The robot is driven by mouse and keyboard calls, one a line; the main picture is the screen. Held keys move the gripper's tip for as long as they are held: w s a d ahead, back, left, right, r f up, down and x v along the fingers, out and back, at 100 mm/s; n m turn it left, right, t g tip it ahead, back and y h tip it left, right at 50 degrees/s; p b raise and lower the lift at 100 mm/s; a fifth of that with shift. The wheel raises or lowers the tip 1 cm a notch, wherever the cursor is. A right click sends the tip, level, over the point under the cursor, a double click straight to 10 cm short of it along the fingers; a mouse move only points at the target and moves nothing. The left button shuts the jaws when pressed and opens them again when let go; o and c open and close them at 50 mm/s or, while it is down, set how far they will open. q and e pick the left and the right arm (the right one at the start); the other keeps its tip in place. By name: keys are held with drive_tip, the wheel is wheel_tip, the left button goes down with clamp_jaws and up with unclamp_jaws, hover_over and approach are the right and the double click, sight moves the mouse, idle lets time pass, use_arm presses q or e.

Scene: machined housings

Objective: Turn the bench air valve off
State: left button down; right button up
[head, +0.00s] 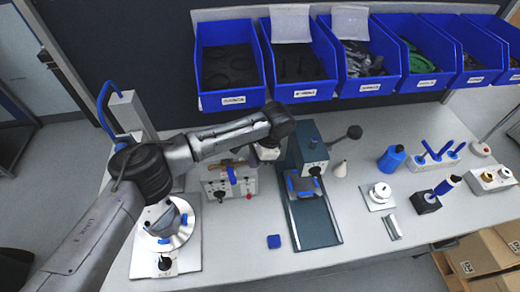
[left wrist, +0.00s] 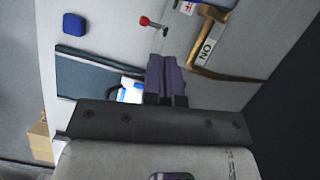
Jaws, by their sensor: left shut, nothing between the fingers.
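The likely air valve is a pale panel box (head: 216,188) on the bench, with a brass-coloured part on top and a blue handle (head: 231,174) at its front. In the left wrist view a brass-coloured bent lever (left wrist: 205,48) lies beside a white label (left wrist: 207,48) that reads ON when turned around. My left gripper (head: 266,153) hangs at the upper right of the box, partly hidden by its own wrist. In the left wrist view its dark fingers (left wrist: 165,75) are together and empty, to the left of the lever, apparently apart from it. My right gripper is not in view.
A green press with a dark base plate (head: 314,225) stands close right of the gripper. A small blue block (head: 274,241) lies in front. A red-tipped knob (left wrist: 145,20) shows near the fingers. Blue bins (head: 230,102) line the back. The front bench edge is mostly clear.

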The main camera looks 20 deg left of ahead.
sight(230, 171)
use_arm(q)
drive_tip(key=shift+s+a+f+p, duration=0.15)
drive_tip(key=shift+s+a+f, duration=0.1)
drive_tip(key=shift+s+a, duration=0.3)
drive_tip(key=shift+s+a+f+p, duration=0.15)
drive_tip(key=shift+s+a+f, duration=0.15)
drive_tip(key=shift+a, duration=0.45)
drive_tip(key=shift+s+a+f+p, duration=0.15)
drive_tip(key=shift+s+a+f, duration=0.05)
drive_tip(key=shift+s+a, duration=0.4)
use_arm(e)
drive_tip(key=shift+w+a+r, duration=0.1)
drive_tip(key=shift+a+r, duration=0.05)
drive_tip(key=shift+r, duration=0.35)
use_arm(q)
drive_tip(key=shift+w, duration=0.15)
